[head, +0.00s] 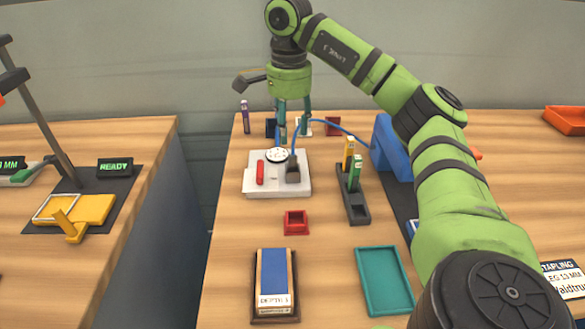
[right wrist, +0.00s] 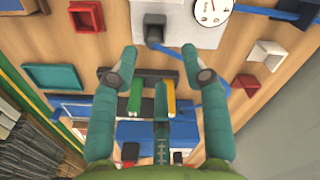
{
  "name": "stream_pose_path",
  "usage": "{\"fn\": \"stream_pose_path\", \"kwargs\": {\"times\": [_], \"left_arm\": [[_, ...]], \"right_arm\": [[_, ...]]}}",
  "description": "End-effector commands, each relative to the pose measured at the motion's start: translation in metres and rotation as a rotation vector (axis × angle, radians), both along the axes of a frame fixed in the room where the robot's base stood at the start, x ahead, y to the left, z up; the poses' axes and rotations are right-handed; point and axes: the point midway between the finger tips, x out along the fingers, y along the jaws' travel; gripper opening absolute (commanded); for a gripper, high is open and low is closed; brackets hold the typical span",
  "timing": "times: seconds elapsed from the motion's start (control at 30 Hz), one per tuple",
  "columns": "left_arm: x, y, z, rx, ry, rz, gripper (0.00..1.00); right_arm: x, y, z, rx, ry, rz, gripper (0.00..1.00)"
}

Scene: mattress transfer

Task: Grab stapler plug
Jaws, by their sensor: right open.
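A dark plug (head: 292,172) stands upright at the right side of a white panel (head: 250,188), with a blue cable (head: 340,128) running from it towards the blue stapler (head: 392,150). In the right wrist view the plug (right wrist: 155,28) shows at the top, just beyond the gap between my fingertips. My right gripper (head: 293,132) is open, with teal fingers pointing down above the far part of the panel; the right wrist view shows both fingers (right wrist: 159,58) spread and empty. My left gripper is not in view.
The panel also carries a round gauge (head: 277,155) and a red switch (head: 260,172). A dark holder (head: 354,210) with yellow and green sticks stands to the right. A red tray (head: 296,222), a teal tray (head: 385,281) and a blue block (head: 274,275) lie nearer.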

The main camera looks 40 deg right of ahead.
Motion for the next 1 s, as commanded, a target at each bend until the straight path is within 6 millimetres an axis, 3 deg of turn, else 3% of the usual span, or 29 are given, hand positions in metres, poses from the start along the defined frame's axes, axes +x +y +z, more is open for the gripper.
{"fn": "stream_pose_path", "kwargs": {"times": [0.1,0.3,0.63,0.97,1.0], "left_arm": [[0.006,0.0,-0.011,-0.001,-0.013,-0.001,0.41],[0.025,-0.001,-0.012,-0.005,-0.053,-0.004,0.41],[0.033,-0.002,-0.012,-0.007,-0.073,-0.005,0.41],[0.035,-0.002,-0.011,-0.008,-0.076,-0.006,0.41],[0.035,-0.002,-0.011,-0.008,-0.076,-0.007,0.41]], "right_arm": [[0.0,0.0,-0.013,0.001,-0.001,0.0,0.46],[-0.002,0.0,-0.031,0.001,0.001,0.001,0.46],[-0.009,-0.002,-0.073,0.0,0.001,0.0,0.46],[-0.009,-0.001,-0.08,0.001,-0.001,0.0,0.46],[-0.009,-0.001,-0.08,0.001,-0.001,0.0,0.3]]}}
